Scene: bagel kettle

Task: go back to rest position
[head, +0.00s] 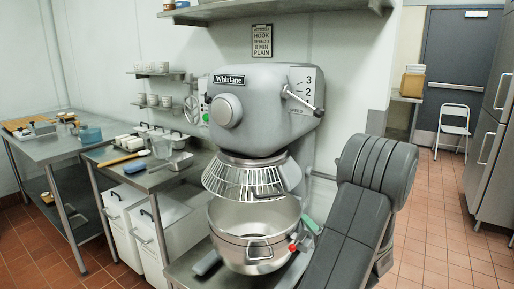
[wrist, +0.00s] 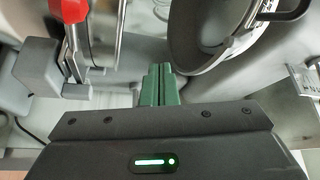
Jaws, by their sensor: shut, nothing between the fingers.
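My gripper (wrist: 161,72) has two green fingers, and they are pressed together with nothing between them. In the head view the bowl (head: 238,215) sits under the wire guard of the large grey mixer (head: 255,105). The red knob (head: 293,247) shows at the bowl's right side. My grey arm fills the right centre and hides most of the gripper; a bit of green shows beside the bowl.
A steel side table (head: 155,180) with cups and tools stands left of the mixer, with white bins (head: 125,220) below it. Another work table (head: 60,148) is farther left. Tiled floor (head: 430,230) is open on the right, before a folding chair (head: 453,125) and steel cabinets (head: 490,150).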

